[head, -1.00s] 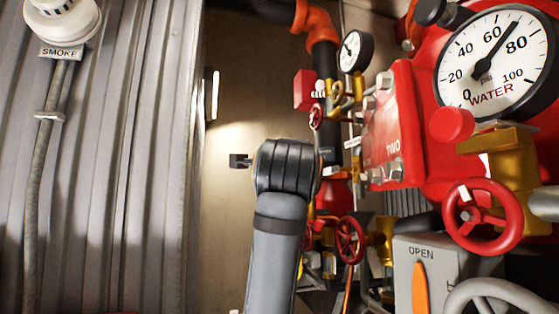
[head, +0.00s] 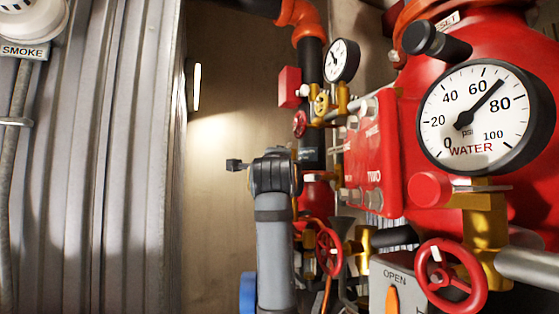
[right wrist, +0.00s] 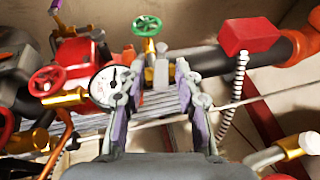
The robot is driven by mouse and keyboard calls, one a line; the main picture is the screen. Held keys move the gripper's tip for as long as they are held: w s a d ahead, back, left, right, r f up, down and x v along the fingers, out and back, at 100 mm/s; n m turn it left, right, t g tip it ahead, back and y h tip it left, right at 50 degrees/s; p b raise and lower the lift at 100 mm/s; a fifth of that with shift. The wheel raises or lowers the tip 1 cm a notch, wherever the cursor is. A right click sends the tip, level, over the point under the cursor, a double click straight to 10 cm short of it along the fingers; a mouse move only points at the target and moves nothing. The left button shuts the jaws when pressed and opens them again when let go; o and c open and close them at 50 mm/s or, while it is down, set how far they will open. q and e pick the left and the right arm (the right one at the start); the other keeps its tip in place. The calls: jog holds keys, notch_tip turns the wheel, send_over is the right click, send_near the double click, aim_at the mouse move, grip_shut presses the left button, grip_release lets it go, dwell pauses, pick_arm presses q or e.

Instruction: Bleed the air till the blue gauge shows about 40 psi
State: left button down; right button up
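No gauge can be identified for certain as the blue one. A blue curved piece (head: 248,293) shows at the bottom of the head view, partly cut off, and no dial shows on it. A small white gauge (right wrist: 104,86) is left of my right gripper in the right wrist view, its numbers too small to read. My right gripper (right wrist: 159,70) is open, with a grey pipe and fitting behind the gap between its fingers. A green valve wheel (right wrist: 147,25) is just above and beyond the fingertips; contact cannot be seen. The left gripper is not visible.
The large WATER gauge (head: 484,117) reads about 70 psi. A small black-rimmed gauge (head: 341,60) is behind. Red handwheels (head: 446,276) and (head: 329,251), a red valve body (head: 375,155) and brass fittings crowd the right.

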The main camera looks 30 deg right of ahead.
grip_shut()
jog(key=m+t+h+b, duration=0.1)
jog(key=b, duration=0.2)
jog(key=f+m+t+h+b, duration=0.1)
jog(key=b, duration=0.1)
jog(key=shift+w+d+f+h+b, duration=0.1)
jog(key=shift+w+f+h+b, duration=0.2)
jog(key=shift+w+b, duration=0.1)
jog(key=shift+o, duration=1.1)
grip_release()
jog(key=shift+s+r, duration=0.1)
jog(key=shift+s, duration=0.05)
jog(key=v, duration=1.2)
